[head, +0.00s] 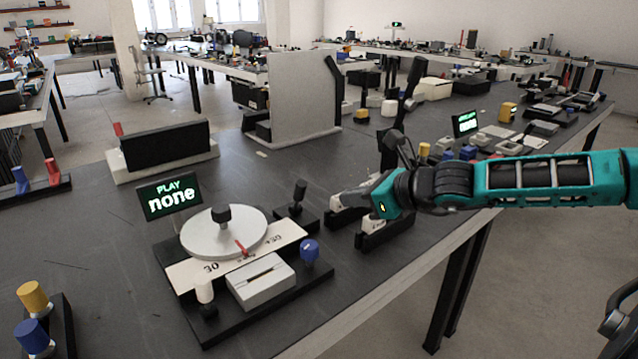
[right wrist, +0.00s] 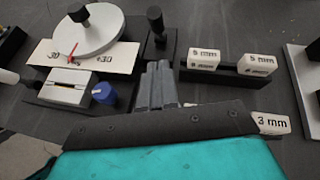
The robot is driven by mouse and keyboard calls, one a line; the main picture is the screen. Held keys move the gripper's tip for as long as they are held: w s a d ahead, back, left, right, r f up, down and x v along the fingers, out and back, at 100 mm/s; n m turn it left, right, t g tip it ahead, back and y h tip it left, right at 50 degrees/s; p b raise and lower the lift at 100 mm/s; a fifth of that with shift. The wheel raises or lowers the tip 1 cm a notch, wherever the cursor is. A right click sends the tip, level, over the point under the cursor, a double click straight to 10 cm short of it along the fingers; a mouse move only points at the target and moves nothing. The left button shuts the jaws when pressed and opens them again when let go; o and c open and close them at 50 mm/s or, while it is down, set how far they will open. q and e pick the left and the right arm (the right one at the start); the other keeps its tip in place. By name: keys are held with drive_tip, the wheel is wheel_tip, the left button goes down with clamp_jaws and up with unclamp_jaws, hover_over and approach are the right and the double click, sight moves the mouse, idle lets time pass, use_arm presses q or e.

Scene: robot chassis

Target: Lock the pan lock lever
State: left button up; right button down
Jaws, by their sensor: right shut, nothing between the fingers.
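The pan unit (head: 175,250) stands on a dark base on the table, with a round light-grey disc (head: 222,232), a red pointer and a white scale plate marked 30 and +30. A short upright black lever (head: 298,197) stands at its right; it also shows in the right wrist view (right wrist: 156,30). A blue knob (head: 310,251) and a white-topped knob (head: 205,292) are at its front. I cannot tell which one is the pan lock lever. My right gripper (right wrist: 159,72) is shut and empty, with its fingertips just short of the black lever. My left gripper is not in view.
A small display (head: 170,196) reads "PLAY none". White blocks marked in mm sit in a black rack (right wrist: 222,72) right of the lever, close to my right gripper. A large grey panel (head: 300,95) stands behind. The table's left middle is mostly clear.

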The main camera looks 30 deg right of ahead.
sight(300, 190)
drive_tip(key=w+a+f+b, duration=0.1)
drive_tip(key=w+a, duration=0.1)
drive_tip(key=w, duration=0.6)
drive_tip(key=shift+a, duration=0.25)
idle(0.5)
